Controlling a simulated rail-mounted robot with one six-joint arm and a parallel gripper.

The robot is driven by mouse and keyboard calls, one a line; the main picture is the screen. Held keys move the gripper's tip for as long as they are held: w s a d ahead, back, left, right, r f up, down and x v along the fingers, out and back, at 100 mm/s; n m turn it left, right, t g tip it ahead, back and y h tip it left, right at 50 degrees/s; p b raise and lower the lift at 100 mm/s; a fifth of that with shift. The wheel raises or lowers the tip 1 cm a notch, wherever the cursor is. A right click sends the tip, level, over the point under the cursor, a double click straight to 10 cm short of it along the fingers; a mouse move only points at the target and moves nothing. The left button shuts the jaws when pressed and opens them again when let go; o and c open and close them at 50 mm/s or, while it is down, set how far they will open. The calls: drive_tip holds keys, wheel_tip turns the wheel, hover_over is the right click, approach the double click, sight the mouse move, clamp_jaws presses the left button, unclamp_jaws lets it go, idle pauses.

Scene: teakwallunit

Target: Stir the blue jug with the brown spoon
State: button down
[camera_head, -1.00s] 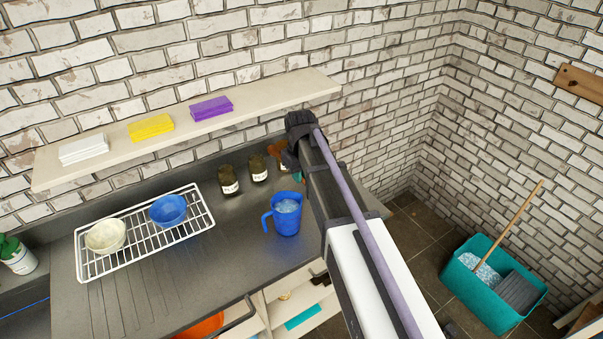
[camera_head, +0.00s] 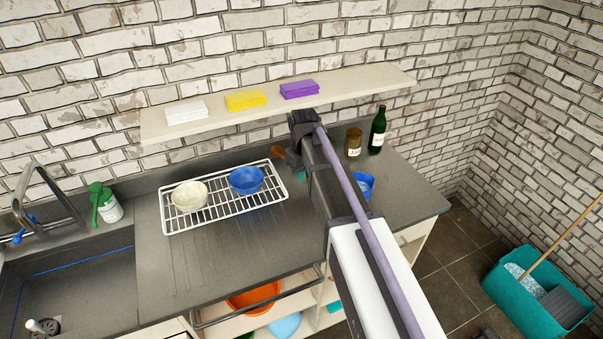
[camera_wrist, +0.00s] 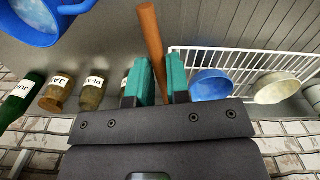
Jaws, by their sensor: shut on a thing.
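The brown spoon (camera_wrist: 151,35) is held between the teal fingers of my gripper (camera_wrist: 160,82) in the wrist view, with its end sticking out past the fingertips. In the head view the spoon (camera_head: 277,151) shows beside my gripper (camera_head: 295,163), just off the right end of the dish rack. The blue jug (camera_head: 367,184) stands on the counter to the right of my arm, which hides much of it. In the wrist view the jug (camera_wrist: 38,22) is at the upper left, cut off by the edge and apart from the spoon.
A wire dish rack (camera_head: 170,226) holds a cream bowl (camera_head: 189,196) and a blue bowl (camera_head: 246,180). Labelled jars (camera_wrist: 92,93) and a green bottle (camera_head: 378,131) stand along the back. A shelf (camera_head: 365,83) with folded cloths overhangs the counter (camera_head: 425,195).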

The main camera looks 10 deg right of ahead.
drive_tip(key=d+n+g+h, duration=0.3)
drive_tip(key=d+n, duration=0.1)
drive_tip(key=d, duration=0.3)
drive_tip(key=s+d+r+n+t+h+b, duration=0.1)
drive_tip(key=d+r+n+t+h, duration=0.1)
drive_tip(key=d+r+n+h, duration=0.45)
drive_tip(key=d+r+n+t+h+b, duration=0.2)
drive_tip(key=d+r+n+t+h, duration=0.1)
drive_tip(key=r+h, duration=0.6)
wheel_tip(320, 180, down, 16)
drive_tip(key=w+b, duration=0.1)
drive_tip(key=b, duration=1.4)
drive_tip(key=shift+f+b, duration=0.2)
drive_tip(key=shift+b, duration=0.1)
drive_tip(key=shift+w, duration=0.1)
